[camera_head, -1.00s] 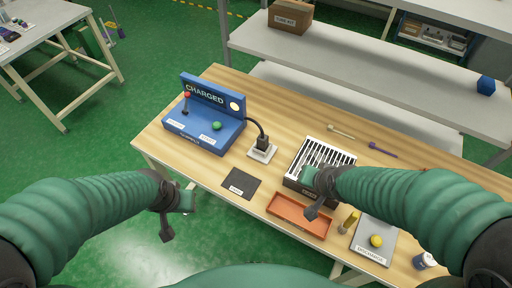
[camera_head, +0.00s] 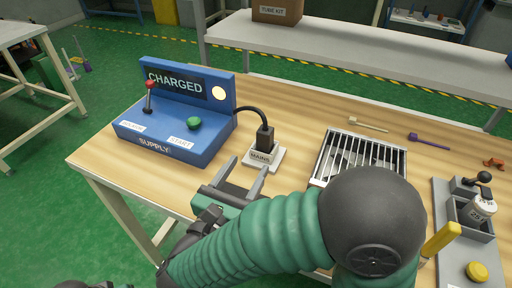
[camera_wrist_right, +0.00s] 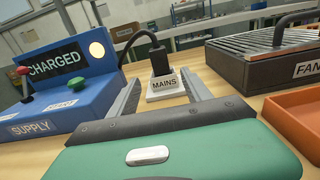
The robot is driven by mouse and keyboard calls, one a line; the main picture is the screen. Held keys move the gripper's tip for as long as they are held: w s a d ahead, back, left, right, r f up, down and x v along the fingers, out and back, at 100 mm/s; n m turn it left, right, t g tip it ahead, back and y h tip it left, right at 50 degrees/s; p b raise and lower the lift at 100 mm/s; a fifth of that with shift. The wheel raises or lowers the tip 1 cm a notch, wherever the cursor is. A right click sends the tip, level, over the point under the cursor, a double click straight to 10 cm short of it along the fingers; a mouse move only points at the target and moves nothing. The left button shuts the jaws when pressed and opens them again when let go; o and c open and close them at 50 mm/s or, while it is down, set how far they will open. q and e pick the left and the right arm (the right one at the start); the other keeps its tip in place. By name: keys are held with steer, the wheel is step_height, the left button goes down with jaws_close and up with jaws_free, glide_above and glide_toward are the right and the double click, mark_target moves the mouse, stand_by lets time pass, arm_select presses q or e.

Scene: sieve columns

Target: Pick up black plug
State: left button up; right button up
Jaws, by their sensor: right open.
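The black plug (camera_head: 265,138) stands upright in the white socket base labelled MAINS (camera_head: 264,158), with its black cable curving left to the blue supply box (camera_head: 180,150). In the right wrist view the plug (camera_wrist_right: 160,63) is straight ahead, beyond and between the fingertips. My right gripper (camera_head: 248,165) is open and empty, its two fingers pointing at the MAINS base, just short of the plug. It also shows in the right wrist view (camera_wrist_right: 161,80). My left gripper cannot be made out.
The supply box has a CHARGED panel, a lit lamp (camera_head: 218,93), a red-topped lever (camera_head: 149,97) and a green button (camera_head: 194,123). A slatted fan box (camera_head: 355,160) stands right of the plug. An orange tray (camera_wrist_right: 300,115) shows in the right wrist view.

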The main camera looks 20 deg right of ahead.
mark_target(269, 133)
steer(key=x, duration=1.4)
steer(key=shift+f+b, duration=0.1)
steer(key=shift+b, duration=0.3)
jaws_close()
